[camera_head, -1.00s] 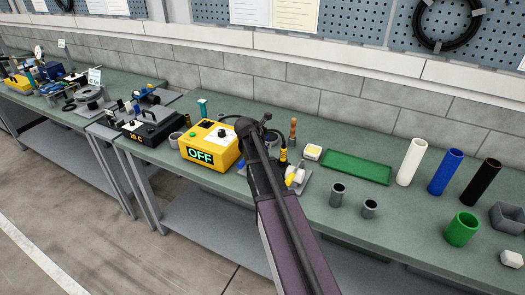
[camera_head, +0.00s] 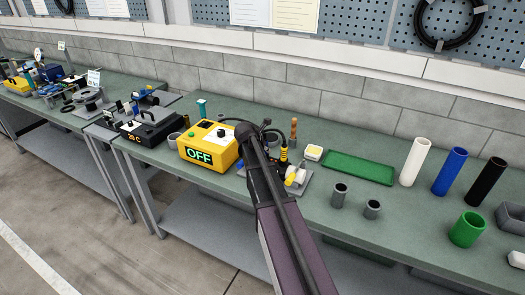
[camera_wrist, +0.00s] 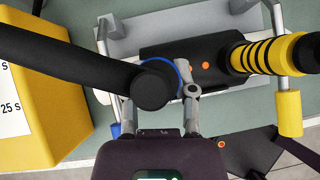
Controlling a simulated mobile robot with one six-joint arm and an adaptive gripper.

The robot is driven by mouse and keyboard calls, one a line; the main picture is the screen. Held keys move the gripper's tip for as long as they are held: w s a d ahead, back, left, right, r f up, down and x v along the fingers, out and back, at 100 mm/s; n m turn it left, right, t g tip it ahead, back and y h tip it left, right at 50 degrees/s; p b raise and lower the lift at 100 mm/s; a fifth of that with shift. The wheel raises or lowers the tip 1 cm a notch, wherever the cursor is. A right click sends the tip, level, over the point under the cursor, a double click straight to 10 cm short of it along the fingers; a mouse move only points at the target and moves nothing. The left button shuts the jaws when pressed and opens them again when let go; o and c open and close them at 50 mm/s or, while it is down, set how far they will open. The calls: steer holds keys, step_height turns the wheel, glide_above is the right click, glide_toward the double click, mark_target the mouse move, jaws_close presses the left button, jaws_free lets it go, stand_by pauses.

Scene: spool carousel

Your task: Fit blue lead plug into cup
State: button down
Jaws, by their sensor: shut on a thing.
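My gripper (camera_wrist: 159,105) is shut on a dark round plug (camera_wrist: 151,88) in the wrist view. A thick black cable runs from it to the left. A blue band (camera_wrist: 181,68) shows beside the plug, and a bit of blue shows outside the left finger, so I take this as the blue lead plug. It is held over a black block (camera_wrist: 190,65) on a grey fixture. The cup is not clearly visible; the plug and fingers hide what lies below, and I cannot tell whether they touch. In the head view my arm hides the fingertips.
A yellow-and-black sleeve (camera_wrist: 262,55) and a yellow-handled metal lever (camera_wrist: 288,112) stand close on the right. Two grey cups (camera_head: 339,194), a green tray (camera_head: 358,168) and several upright tubes (camera_head: 413,162) are farther right.

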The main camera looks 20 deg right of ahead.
steer(key=shift+f, duration=0.15)
steer(key=shift+c, duration=2.2)
jaws_free()
steer(key=shift+r, duration=0.25)
steer(key=shift+p+v, duration=0.9)
steer(key=shift+v, duration=0.05)
steer(key=p+v, duration=0.7)
steer(key=v, duration=0.3)
steer(key=shift+p, duration=0.3)
steer(key=shift+f, duration=0.1)
